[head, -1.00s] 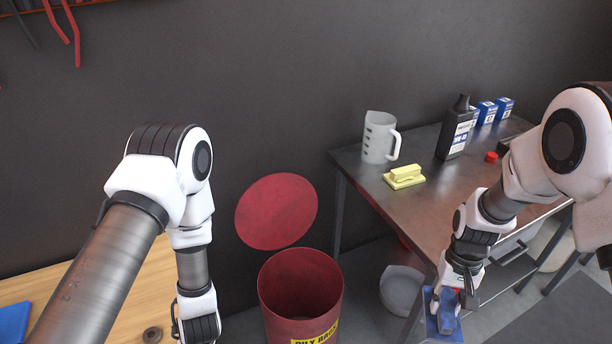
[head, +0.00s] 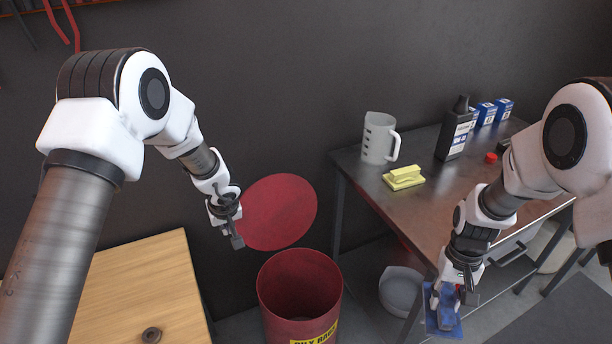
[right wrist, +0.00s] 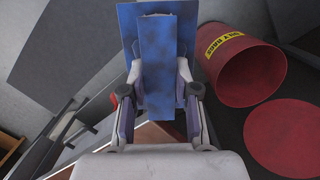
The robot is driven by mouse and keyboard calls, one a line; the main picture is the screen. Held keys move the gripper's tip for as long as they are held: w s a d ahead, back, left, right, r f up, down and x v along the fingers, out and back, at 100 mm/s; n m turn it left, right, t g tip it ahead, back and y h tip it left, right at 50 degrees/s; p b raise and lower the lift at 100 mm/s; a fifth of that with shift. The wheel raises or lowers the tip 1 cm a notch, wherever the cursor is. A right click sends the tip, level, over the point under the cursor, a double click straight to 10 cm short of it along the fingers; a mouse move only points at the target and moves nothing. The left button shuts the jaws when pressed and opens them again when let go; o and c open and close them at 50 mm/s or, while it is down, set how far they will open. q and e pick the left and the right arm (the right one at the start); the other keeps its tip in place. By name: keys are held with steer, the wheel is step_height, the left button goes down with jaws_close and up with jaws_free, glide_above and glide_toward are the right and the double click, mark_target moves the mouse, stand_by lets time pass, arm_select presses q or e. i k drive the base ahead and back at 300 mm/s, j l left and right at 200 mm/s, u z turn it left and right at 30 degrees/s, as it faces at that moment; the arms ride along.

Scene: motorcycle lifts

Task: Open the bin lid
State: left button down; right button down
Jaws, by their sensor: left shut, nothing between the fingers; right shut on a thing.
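The red bin (head: 299,296) stands on the floor with its round mouth uncovered; a yellow "oily rags" label is on its front. Its round red lid (head: 279,212) stands raised at the back of the rim, against the dark wall. The bin (right wrist: 240,67) and lid (right wrist: 284,138) also show at the right of the right wrist view. My left gripper (head: 236,241) is shut and empty, at the left edge of the lid; I cannot tell whether it touches. My right gripper (head: 447,298) is shut on a blue cloth-like thing (right wrist: 156,55), held right of the bin.
A grey container (head: 401,290) sits on the floor. A wooden surface (head: 140,285) is at left.

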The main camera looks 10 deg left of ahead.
mark_target(278, 209)
steer(key=i, duration=0.9)
